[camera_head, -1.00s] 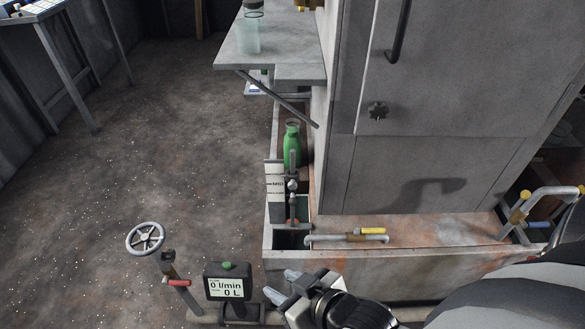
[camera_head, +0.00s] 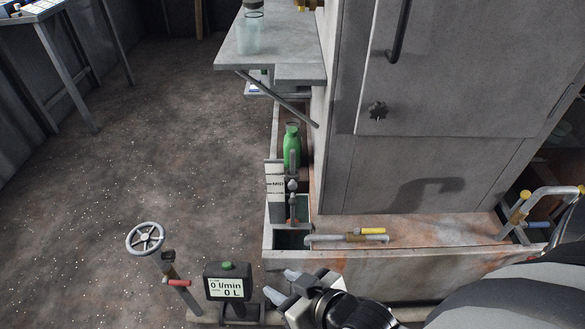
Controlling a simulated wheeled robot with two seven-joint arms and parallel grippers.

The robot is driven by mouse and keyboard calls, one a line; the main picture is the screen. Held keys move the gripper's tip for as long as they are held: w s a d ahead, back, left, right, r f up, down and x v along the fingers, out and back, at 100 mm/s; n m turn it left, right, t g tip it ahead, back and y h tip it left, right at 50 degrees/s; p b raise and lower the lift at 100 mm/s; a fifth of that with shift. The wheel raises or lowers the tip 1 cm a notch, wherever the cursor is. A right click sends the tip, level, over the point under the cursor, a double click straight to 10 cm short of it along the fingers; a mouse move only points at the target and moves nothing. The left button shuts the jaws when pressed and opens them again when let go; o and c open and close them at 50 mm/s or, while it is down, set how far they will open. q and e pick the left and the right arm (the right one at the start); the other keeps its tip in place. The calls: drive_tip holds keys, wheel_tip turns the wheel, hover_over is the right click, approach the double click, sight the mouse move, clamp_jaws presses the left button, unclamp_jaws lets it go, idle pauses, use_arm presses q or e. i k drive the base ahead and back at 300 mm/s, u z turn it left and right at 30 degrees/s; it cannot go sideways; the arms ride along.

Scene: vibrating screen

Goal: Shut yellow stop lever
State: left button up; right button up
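A yellow lever (camera_head: 372,231) sits on a grey pipe with a brass-coloured valve body (camera_head: 352,238) that lies along the front of the trough. The lever lies roughly in line with the pipe. Other yellow-tipped parts (camera_head: 525,195) show on the bent pipes at the right; I cannot tell whether they are levers. My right gripper (camera_head: 281,285) is in front of the trough, below and left of the yellow lever and apart from it. Its two fingers are spread and nothing shows between them. My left gripper is not in view.
A meter reading 0 l/min and 0 L (camera_head: 227,286) stands left of my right gripper. A red lever (camera_head: 180,283) and a grey handwheel (camera_head: 145,238) stand further left. The trough's front wall (camera_head: 420,268) lies behind the gripper. A green bottle (camera_head: 292,147) stands further back.

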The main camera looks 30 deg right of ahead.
sight(357, 230)
drive_tip(key=z, duration=1.2)
drive_tip(key=k, duration=0.95)
drive_tip(key=z, duration=0.55)
drive_tip(key=i, duration=0.9)
drive_tip(key=u, duration=0.7)
drive_tip(key=i, duration=0.5)
drive_tip(key=u, duration=0.5)
